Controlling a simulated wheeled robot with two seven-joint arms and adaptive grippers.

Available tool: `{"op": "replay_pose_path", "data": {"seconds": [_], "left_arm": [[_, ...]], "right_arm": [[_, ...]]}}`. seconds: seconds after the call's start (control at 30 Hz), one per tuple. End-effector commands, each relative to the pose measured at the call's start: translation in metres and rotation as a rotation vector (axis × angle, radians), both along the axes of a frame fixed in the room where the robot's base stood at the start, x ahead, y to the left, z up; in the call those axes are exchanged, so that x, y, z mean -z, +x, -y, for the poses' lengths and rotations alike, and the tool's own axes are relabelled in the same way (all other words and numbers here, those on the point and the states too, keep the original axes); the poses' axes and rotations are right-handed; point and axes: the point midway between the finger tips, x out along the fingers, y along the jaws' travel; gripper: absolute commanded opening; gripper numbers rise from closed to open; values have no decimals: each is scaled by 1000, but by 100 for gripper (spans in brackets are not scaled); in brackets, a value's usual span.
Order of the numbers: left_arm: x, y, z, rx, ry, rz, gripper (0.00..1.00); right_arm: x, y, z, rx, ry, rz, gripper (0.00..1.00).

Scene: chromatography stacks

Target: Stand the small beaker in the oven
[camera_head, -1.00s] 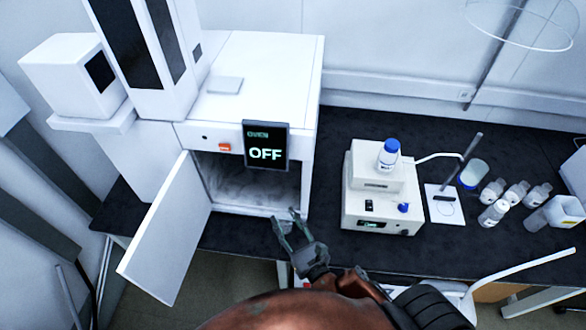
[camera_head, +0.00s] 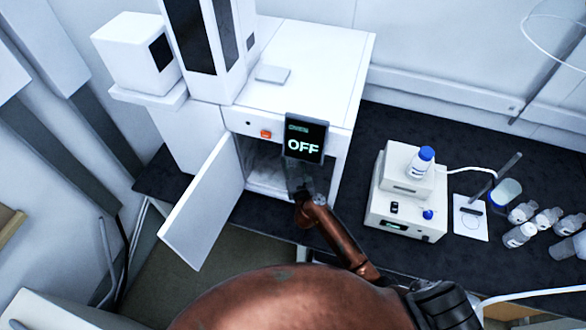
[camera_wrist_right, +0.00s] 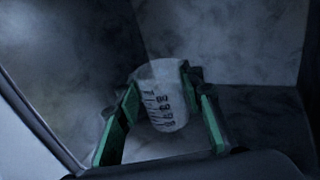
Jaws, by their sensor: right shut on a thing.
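The white oven (camera_head: 315,65) stands at the back of the bench in the head view, its display reading OFF and its door (camera_head: 205,205) swung open to the left. My right gripper (camera_head: 299,180) reaches into the oven opening, partly hidden behind the display. In the right wrist view my right gripper (camera_wrist_right: 160,88) is shut on the small beaker (camera_wrist_right: 160,108), a clear vessel with dark graduation marks, inside the dim chamber. The beaker looks slightly tilted in that view; I cannot tell whether its base touches the oven floor. My left gripper is not in view.
The display panel (camera_head: 305,138) juts out above the opening, close over my arm. A white instrument (camera_head: 405,210) with a blue-capped bottle (camera_head: 421,162) stands to the right. Several small bottles (camera_head: 520,235) stand at the far right. Dark bench is clear between oven and instrument.

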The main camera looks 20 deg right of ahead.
Motion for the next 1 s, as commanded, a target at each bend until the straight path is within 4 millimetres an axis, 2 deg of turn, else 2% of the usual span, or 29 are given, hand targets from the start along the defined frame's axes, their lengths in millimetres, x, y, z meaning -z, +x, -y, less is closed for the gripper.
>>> {"op": "replay_pose_path", "data": {"seconds": [0.03, 0.1, 0.27, 0.5, 0.97, 1.0], "left_arm": [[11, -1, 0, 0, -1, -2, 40], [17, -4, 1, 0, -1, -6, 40], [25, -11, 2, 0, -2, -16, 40], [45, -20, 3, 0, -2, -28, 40], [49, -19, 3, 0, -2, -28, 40], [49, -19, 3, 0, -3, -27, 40]], "right_arm": [[17, -1, -1, 1, 1, -3, 9], [29, -1, -1, 0, 1, -3, 9], [43, 0, -1, 0, 1, -1, 9], [75, -1, -1, -1, -1, -2, 9], [81, -1, 0, -1, 1, 0, 9], [82, -1, 0, -1, 1, -1, 36]]}}
